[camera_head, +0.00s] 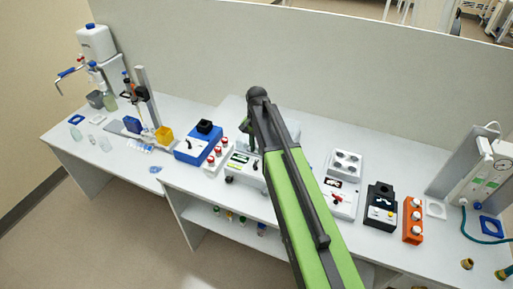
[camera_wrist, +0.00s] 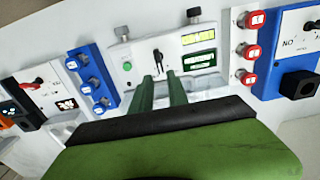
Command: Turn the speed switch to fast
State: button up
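A white box (camera_wrist: 140,68) with a green button, two green displays and a black switch lever (camera_wrist: 157,58) on a dark slot is straight ahead in the wrist view. I cannot read a fast or slow mark by the lever. My gripper (camera_wrist: 161,76) has two green fingers apart with an empty gap, their tips just short of the lever in the picture. Contact with the lever cannot be told. In the head view the white box (camera_head: 240,165) stands on the bench, left of my green arm; my gripper's tips are not clear there.
A red-knob strip (camera_wrist: 243,45) and a blue box (camera_wrist: 285,45) stand right of the white box in the wrist view; a blue-knob strip (camera_wrist: 92,80) stands left. In the head view a black device (camera_head: 381,207) and an orange block (camera_head: 413,220) stand right of my arm.

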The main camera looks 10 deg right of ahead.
aim_at(257, 160)
notch_tip(257, 160, up, 11)
jog(key=p, duration=0.9)
